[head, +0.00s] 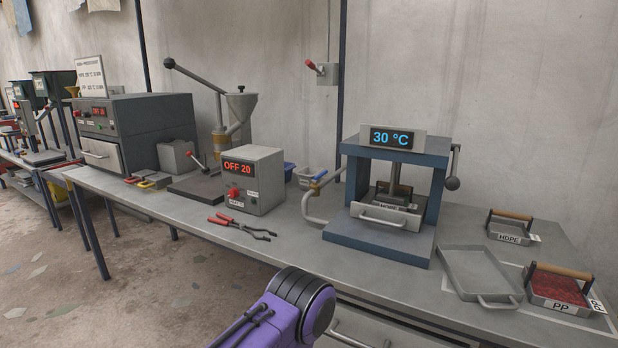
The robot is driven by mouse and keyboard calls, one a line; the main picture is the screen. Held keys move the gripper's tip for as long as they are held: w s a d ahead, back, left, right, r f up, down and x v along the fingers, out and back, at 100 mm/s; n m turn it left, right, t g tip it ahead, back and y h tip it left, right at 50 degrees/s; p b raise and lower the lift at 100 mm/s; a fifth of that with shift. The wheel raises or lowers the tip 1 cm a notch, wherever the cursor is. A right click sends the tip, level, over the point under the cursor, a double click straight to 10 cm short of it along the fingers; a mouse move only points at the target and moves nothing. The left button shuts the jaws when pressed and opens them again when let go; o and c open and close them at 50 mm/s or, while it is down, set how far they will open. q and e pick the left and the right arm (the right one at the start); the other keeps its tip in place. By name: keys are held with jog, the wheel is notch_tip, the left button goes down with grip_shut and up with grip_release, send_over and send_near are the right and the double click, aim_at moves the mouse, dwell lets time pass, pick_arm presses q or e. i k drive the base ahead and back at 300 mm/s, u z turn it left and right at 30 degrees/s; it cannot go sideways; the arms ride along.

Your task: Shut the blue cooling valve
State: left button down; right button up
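The blue cooling valve (319,176) is a small blue lever on a brass-coloured body. It sits on top of a bent grey pipe (308,206) at the left side of the blue-framed press (379,240). The lever looks tilted, rising to the right, but it is too small to tell whether the valve is open or shut. The press display (391,139) reads 30 °C. A purple and black link of my arm shows at the bottom centre, well in front of the valve. Neither gripper's fingers are in view.
A control box (252,180) reading OFF 20 stands left of the pipe. Red-handled pliers (240,227) lie in front of it. Small bins (307,176) stand behind the valve. An empty tray (476,270) and moulds labelled HDPE (507,234) and PP (560,303) lie at right.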

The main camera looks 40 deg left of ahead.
aim_at(315, 179)
jog(key=u, duration=1.4)
